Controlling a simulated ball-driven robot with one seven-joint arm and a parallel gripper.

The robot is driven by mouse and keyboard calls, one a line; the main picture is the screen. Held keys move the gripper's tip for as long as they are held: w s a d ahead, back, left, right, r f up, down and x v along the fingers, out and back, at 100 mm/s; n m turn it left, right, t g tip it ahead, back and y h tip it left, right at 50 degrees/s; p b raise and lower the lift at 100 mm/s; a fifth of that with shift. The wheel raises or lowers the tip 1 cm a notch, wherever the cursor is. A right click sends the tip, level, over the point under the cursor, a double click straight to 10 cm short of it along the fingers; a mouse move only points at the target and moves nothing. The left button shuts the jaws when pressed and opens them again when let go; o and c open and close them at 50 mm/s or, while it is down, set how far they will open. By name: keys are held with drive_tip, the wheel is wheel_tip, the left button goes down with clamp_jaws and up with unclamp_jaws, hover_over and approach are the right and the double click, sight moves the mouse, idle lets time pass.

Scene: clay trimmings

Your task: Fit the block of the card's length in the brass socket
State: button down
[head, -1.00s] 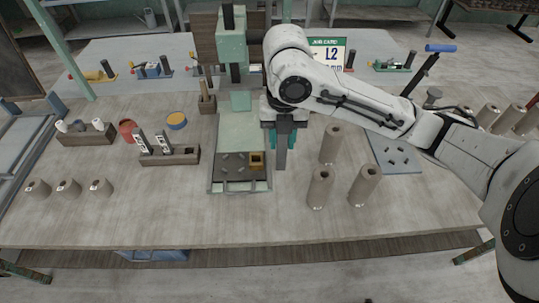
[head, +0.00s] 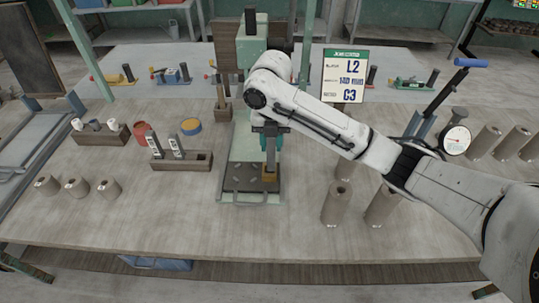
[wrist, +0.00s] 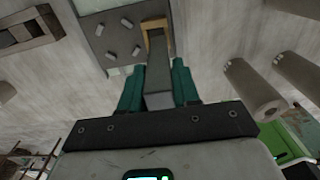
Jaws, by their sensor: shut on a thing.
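My gripper (head: 270,143) points down with its teal fingers shut on a grey upright block (head: 270,159). In the wrist view the block (wrist: 158,98) sits between the fingers (wrist: 158,74). The block's lower end meets the brass socket (head: 270,178) on the dark plate of the green press; the socket also shows in the wrist view (wrist: 154,23). I cannot tell how deep the end sits in it. The job card (head: 343,76) reads L2, what looks like 140 mm, and C3. A wooden rack (head: 201,163) holds two labelled grey blocks (head: 177,147).
The press column (head: 250,60) stands just behind my gripper. Tan clay cylinders (head: 336,205) stand to the right, and several short ones (head: 77,188) to the left. A round dial gauge (head: 456,140) is at the right. The front of the table is clear.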

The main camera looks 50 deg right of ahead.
sight(269, 150)
drive_tip(key=shift+w+d+f+b, duration=0.15)
drive_tip(key=shift+w+f+b, duration=0.15)
drive_tip(key=shift+f+b, duration=0.15)
drive_tip(key=shift+w+f+b, duration=0.15)
drive_tip(key=shift+f+b, duration=1.05)
drive_tip(key=shift+f, duration=0.3)
drive_tip(key=shift+f, duration=0.2)
drive_tip(key=c, duration=0.8)
unclamp_jaws()
drive_tip(key=shift+r, duration=0.15)
wheel_tip(269, 150, up, 12)
drive_tip(key=shift+r, duration=0.1)
